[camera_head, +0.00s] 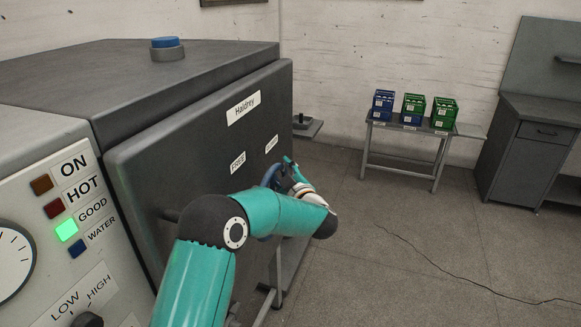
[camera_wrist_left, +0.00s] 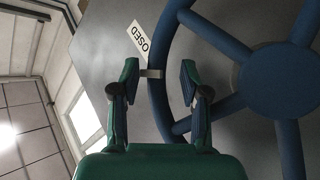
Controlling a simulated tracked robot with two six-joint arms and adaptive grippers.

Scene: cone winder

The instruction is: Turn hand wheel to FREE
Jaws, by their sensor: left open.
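The blue hand wheel (camera_head: 269,176) is on the front of the dark machine door, mostly hidden behind my arm in the head view. In the left wrist view its hub (camera_wrist_left: 280,80), spokes and rim fill the right side. My left gripper (camera_head: 290,174) is at the wheel. In the wrist view its fingers (camera_wrist_left: 158,82) are open, with the rim passing between them and a gap on the right side. A FREE label (camera_head: 238,162) is on the door; a partly hidden label ending in "OSED" (camera_wrist_left: 139,43) is near the rim.
The control panel (camera_head: 65,260) with lamps, a gauge and a knob is at the left. A blue button (camera_head: 166,43) is on top of the machine. A small table (camera_head: 408,133) with blue and green crates and a dark cabinet (camera_head: 522,155) stand behind. A cable (camera_head: 450,276) crosses the floor.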

